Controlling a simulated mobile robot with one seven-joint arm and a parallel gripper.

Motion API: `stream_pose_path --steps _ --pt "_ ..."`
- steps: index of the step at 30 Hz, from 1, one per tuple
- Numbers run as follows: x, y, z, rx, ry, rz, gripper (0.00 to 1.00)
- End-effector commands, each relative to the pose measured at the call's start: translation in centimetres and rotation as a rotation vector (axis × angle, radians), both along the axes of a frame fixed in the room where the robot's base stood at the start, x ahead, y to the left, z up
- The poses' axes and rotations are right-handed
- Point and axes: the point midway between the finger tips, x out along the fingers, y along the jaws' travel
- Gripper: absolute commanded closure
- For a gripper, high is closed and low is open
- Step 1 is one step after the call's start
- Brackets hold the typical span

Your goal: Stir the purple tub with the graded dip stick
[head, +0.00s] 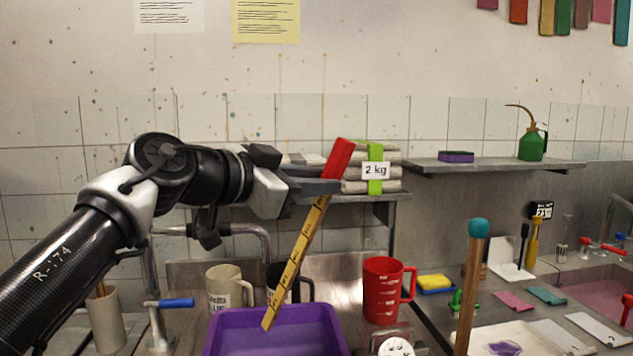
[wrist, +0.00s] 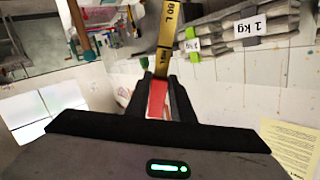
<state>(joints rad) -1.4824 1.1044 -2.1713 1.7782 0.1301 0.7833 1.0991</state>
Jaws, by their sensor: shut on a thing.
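The graded dip stick (head: 296,262) is a flat yellow stick with dark marks and a red handle end. My gripper (head: 335,187) is shut on it near the red end. The stick hangs tilted, its lower end down and to the left over the purple tub (head: 223,332). The tub stands at the bottom of the head view, and its floor is partly cut off. I cannot tell whether the tip touches anything inside. In the wrist view the dip stick (wrist: 167,40) runs away from the gripper (wrist: 160,85), its red part between the fingers.
A red jug (head: 382,292) stands right of the tub, a beige mug (head: 224,285) and a dark mug behind it. A wooden stick with a teal top (head: 478,232) rises at the right. A shelf holds grey packs (head: 357,187) behind my gripper.

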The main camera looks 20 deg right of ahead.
Motion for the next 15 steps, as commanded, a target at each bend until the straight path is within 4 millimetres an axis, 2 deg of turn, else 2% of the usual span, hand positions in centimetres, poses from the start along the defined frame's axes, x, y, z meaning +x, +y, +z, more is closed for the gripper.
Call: stream_pose_path --steps 9,15 --pt "0.0 0.0 0.2 0.000 0.000 0.000 1.00" --pt "0.0 0.0 2.0 0.000 -0.001 0.000 1.00"
